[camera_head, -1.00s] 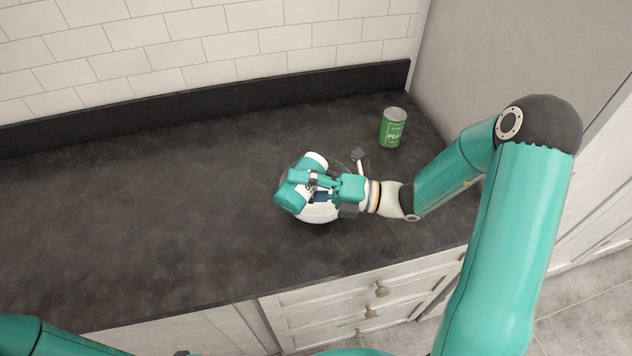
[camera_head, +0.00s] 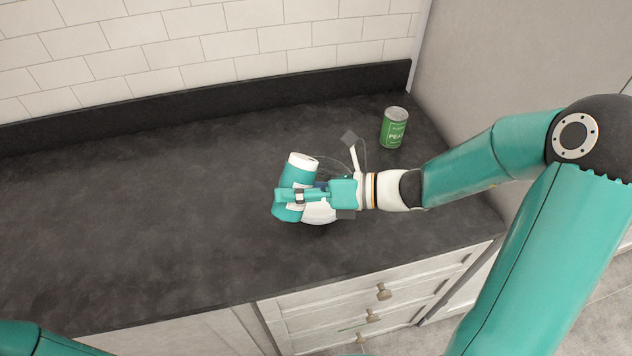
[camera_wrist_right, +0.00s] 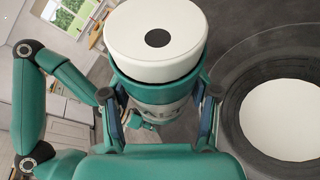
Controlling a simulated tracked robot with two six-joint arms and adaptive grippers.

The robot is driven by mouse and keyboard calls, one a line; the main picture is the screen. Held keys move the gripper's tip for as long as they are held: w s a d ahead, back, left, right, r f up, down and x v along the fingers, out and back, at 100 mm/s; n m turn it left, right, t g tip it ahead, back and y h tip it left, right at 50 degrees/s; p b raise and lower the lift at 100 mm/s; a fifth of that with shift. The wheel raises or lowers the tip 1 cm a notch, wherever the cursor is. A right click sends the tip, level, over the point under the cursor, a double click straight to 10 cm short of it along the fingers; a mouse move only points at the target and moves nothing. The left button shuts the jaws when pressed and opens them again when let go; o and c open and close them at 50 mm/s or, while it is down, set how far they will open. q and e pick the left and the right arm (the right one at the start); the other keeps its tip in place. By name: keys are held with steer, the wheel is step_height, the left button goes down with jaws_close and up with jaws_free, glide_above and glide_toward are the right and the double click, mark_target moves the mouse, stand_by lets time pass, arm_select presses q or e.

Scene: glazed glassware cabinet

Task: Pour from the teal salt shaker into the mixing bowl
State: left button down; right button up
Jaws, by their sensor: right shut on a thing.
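The teal salt shaker (camera_head: 296,175) with its white cap is in my right gripper (camera_head: 300,195), above the counter. The cap is towards the top of the picture and the shaker looks roughly upright. In the right wrist view the white cap with a dark dot (camera_wrist_right: 155,38) is close to the camera, with the gripper fingers (camera_wrist_right: 160,118) on both sides of the body. The mixing bowl looks see-through; its rim (camera_head: 335,163) shows behind the gripper, which hides much of it. A round bowl with a pale middle (camera_wrist_right: 232,85) shows right of the shaker.
A green can (camera_head: 394,128) stands on the dark counter (camera_head: 130,215), behind and right of the bowl, near the side wall. The counter's left side is clear. A tiled wall is behind, and drawers with knobs (camera_head: 382,291) are below the front edge.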

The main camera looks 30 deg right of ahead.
mark_target(280, 210)
steer(key=a+f+n+h+b, duration=0.1)
steer(key=b, duration=0.1)
steer(key=s+a+n+h+b, duration=0.1)
steer(key=n+b, duration=0.1)
steer(key=b, duration=0.1)
steer(key=s+a+f+n+h+b, duration=0.1)
steer(key=b, duration=0.2)
steer(key=shift+a+f+n+t, duration=0.2)
steer(key=shift+f+n+t, duration=0.1)
steer(key=shift+n, duration=0.1)
steer(key=shift+a+f+n+b, duration=0.15)
steer(key=shift+f+n+b, duration=0.25)
steer(key=shift+b, duration=0.65)
steer(key=shift+s+r+h, duration=0.1)
steer(key=shift+r+h, duration=0.2)
step_height(280, 210, up, 5)
steer(key=p, duration=0.4)
steer(key=shift+f, duration=0.25)
